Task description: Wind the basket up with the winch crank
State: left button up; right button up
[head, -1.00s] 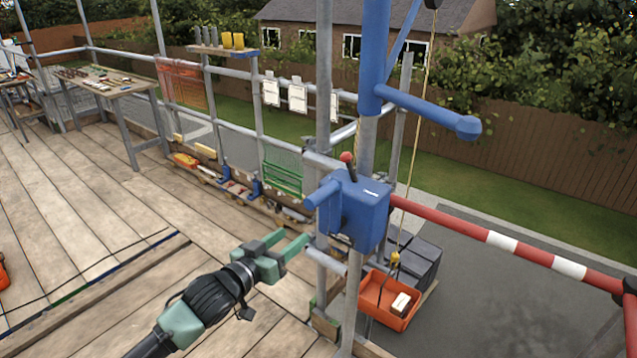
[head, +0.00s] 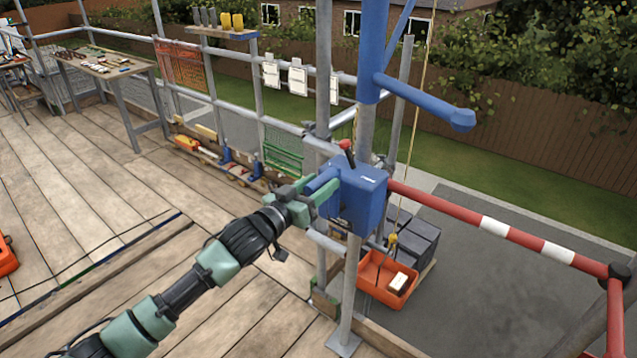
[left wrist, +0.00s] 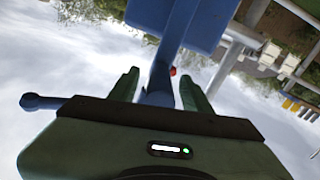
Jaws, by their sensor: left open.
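The winch is a blue box (head: 358,200) on a grey upright pole. Its blue crank grip (head: 322,180) sticks out to the left. My left gripper (head: 321,190) is open at the crank, with its green fingers on either side of the grip. In the left wrist view the blue crank (left wrist: 160,85) runs between the two open fingers; whether they touch it I cannot tell. The orange basket (head: 370,284) hangs low on a rope with a yellow hook (head: 391,238), outside the deck, and holds a small pale block (head: 398,281). My right gripper is not in view.
A red-knobbed lever (head: 346,146) stands on top of the winch. A blue boom arm (head: 425,102) reaches right above it. A red-and-white rail (head: 460,216) runs right. Dark grey blocks (head: 416,243) are stacked behind the basket. The plank deck (head: 90,200) at left is mostly clear.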

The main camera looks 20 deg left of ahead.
pick_arm(q)
grip_shut()
dwell(1.4)
